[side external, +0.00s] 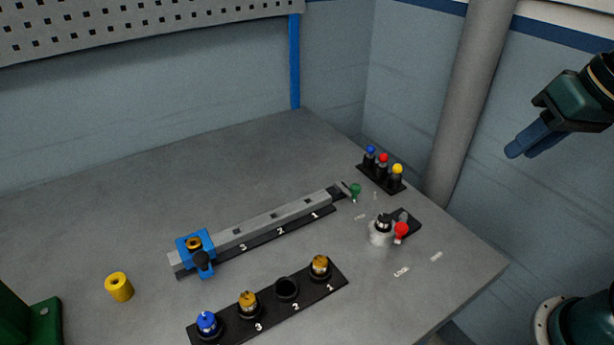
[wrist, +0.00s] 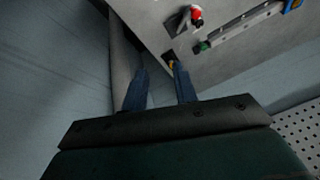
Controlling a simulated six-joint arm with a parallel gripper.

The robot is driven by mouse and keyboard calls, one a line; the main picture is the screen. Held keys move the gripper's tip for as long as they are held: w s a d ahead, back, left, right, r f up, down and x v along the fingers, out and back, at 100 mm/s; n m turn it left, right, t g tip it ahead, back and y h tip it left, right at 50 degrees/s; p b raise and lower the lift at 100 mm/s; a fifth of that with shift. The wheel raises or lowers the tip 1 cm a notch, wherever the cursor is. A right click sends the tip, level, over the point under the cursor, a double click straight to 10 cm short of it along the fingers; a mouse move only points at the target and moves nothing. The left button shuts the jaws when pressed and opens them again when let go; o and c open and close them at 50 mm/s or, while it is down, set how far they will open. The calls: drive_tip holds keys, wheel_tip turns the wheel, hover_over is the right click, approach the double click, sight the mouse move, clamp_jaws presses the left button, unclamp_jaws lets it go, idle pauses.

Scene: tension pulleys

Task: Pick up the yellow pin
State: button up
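The yellow pin (side external: 397,170) stands upright in a small black holder (side external: 394,188) near the back right of the table. It is at the right end of a row, beside a red pin (side external: 383,158) and a blue pin (side external: 370,150). My gripper (side external: 518,151) is at the upper right, high and well apart from the pins. Its two blue fingers are apart with nothing between them, as the wrist view (wrist: 160,69) shows.
A grey rail (side external: 270,225) with a blue clamp (side external: 195,246) lies mid-table. A black numbered rack (side external: 270,310) holds several pulleys in front. A red-knobbed fixture (side external: 401,231) stands near the right edge. A yellow cylinder (side external: 119,287) is at left. A grey column (side external: 468,100) stands behind the pins.

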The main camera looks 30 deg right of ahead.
drive_tip(key=w+d+f+m+g+y, duration=0.1)
drive_tip(key=w+d+f+m, duration=0.1)
drive_tip(key=w+m, duration=0.4)
drive_tip(key=w+d+f+m+g+y, duration=0.1)
drive_tip(key=w+d+m, duration=0.1)
drive_tip(key=w+m, duration=0.4)
drive_tip(key=w+d+f+m+g+y, duration=0.1)
drive_tip(key=w+d+f+m, duration=0.1)
drive_tip(key=w+m, duration=0.5)
drive_tip(key=shift+w+d+f+y, duration=0.3)
drive_tip(key=shift+w+d+f, duration=0.1)
drive_tip(key=shift+w, duration=0.65)
hover_over(400, 165)
drive_tip(key=d, duration=0.2)
drive_tip(key=shift+s+d+f, duration=0.1)
drive_tip(key=shift+s+f, duration=0.1)
drive_tip(key=shift+f, duration=1.75)
drive_tip(key=shift+s+f, duration=0.15)
drive_tip(key=shift+f, duration=1.8)
drive_tip(key=shift+f, duration=0.15)
drive_tip(key=shift+x, duration=2.45)
drive_tip(key=shift+c, duration=0.4)
